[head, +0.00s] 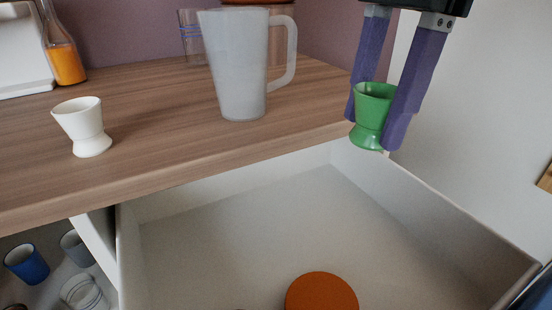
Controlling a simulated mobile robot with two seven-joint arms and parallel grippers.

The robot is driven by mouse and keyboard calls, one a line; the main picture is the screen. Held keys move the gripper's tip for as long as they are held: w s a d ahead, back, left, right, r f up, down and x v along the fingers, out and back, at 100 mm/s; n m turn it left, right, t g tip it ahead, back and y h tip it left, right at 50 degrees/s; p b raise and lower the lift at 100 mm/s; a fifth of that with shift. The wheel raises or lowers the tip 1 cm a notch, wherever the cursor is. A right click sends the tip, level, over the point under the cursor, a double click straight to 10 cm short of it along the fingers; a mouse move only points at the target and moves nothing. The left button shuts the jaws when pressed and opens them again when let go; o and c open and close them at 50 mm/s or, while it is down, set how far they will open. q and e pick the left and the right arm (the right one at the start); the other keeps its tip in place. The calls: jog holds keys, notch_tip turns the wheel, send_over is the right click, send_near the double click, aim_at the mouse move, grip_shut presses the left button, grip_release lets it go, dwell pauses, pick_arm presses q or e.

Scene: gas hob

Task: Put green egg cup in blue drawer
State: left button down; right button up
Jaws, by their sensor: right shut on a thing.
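My right gripper (372,130) hangs in from the top right, shut on the green egg cup (370,108). The cup is upright between the two purple fingers, near the right end of the wooden worktop and by the drawer's back right corner. I cannot tell its exact height. The drawer (230,230) stands open below the worktop, with pale walls and a pale floor. A dark blue strip shows at its far lower right corner. An orange round thing (320,292) is in the drawer at the bottom of the view. My left gripper is not in view.
On the worktop (170,130) stand a white egg cup (85,120), a white jug (238,70), a glass (190,38) and an orange-filled bottle (65,60). Below at left are a blue cup (27,264) and other cups. Much of the drawer floor is clear.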

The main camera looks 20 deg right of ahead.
jog(key=b, duration=0.4)
send_over(341, 266)
jog(key=f, duration=1.5)
jog(key=shift+d+f, duration=0.2)
jog(key=shift+f, duration=0.05)
jog(key=shift+f+b, duration=0.75)
jog(key=shift+f, duration=1.65)
jog(key=shift+f, duration=0.1)
jog(key=o, duration=1.4)
jog(key=shift+c, duration=0.2)
jog(key=shift+r, duration=0.3)
notch_tip(341, 266, up, 12)
jog(key=d+p, duration=0.1)
jog(key=p, duration=0.2)
jog(key=shift+d+f, duration=0.2)
jog(key=shift+d, duration=0.05)
